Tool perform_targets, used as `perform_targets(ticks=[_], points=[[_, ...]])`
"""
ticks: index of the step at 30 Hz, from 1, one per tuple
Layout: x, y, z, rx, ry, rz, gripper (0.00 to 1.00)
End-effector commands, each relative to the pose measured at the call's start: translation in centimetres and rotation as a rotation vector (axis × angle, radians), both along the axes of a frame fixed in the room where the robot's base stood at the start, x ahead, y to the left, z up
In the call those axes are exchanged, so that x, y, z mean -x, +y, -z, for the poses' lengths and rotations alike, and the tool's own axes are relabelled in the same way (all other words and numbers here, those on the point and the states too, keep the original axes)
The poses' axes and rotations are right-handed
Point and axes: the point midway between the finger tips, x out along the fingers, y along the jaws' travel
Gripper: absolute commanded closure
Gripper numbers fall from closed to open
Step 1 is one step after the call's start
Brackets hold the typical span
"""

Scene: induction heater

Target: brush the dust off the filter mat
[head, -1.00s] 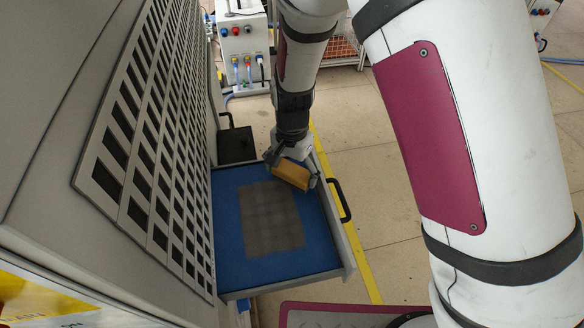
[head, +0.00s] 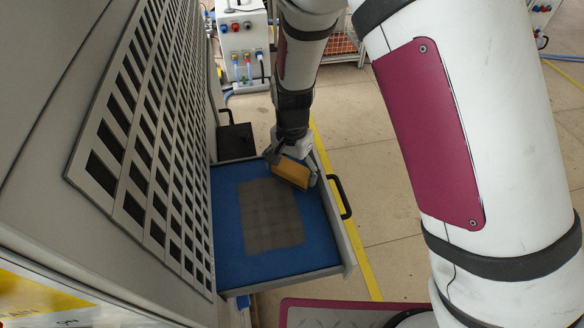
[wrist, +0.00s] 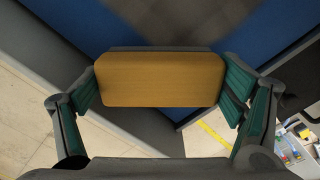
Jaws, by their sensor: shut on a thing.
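The filter mat (head: 225,257) is a blue sheet lying in an open pull-out drawer, with a dark grey-brown dust patch (head: 270,217) over its middle. It also shows in the wrist view (wrist: 105,25). My gripper (head: 290,170) is over the far right part of the mat, close to the drawer's right wall. It is shut on a brush with a tan-orange block (head: 292,173). In the wrist view the block (wrist: 160,79) sits between the two green-padded fingers. The underside of the brush is hidden, so I cannot tell whether it touches the mat.
The drawer (head: 334,235) has raised grey walls and a black handle (head: 340,197) on its right side. A cabinet with a slotted grille (head: 150,150) stands close on the left. Another dark drawer (head: 236,141) is open behind. Open floor lies to the right.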

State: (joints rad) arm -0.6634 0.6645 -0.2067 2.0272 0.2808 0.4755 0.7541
Motion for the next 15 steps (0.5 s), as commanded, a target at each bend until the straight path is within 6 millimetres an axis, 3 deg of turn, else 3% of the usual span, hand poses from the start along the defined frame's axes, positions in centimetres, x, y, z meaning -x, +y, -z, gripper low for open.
perform_targets(ticks=[15], points=[[0.00, 0.00, 0.99, 0.000, 0.000, 0.000, 0.35]])
